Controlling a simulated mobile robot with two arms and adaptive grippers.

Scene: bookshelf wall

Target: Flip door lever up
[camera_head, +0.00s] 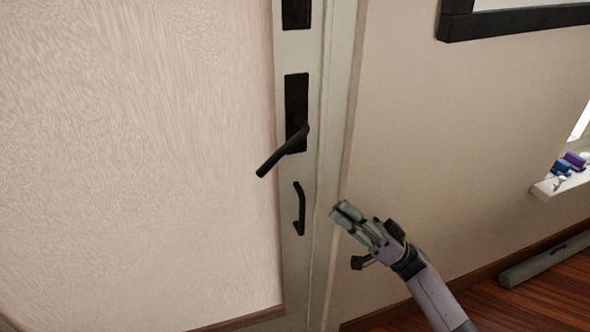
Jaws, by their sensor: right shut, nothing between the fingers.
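The black door lever (282,151) sits on a black backplate (296,92) on the edge of the door. Its handle slants down to the left from its pivot. My right gripper (343,213) is at the lower right of the lever, in front of the door frame and wall, apart from the lever. It is shut and empty, with its fingertips pointing up and left. My left gripper is not in view.
A small black pull handle (299,208) is on the door edge below the lever. A framed picture (515,20) hangs at the upper right. A white ledge (560,181) with small colored items juts out at the right. A grey object (545,258) lies on the wooden floor.

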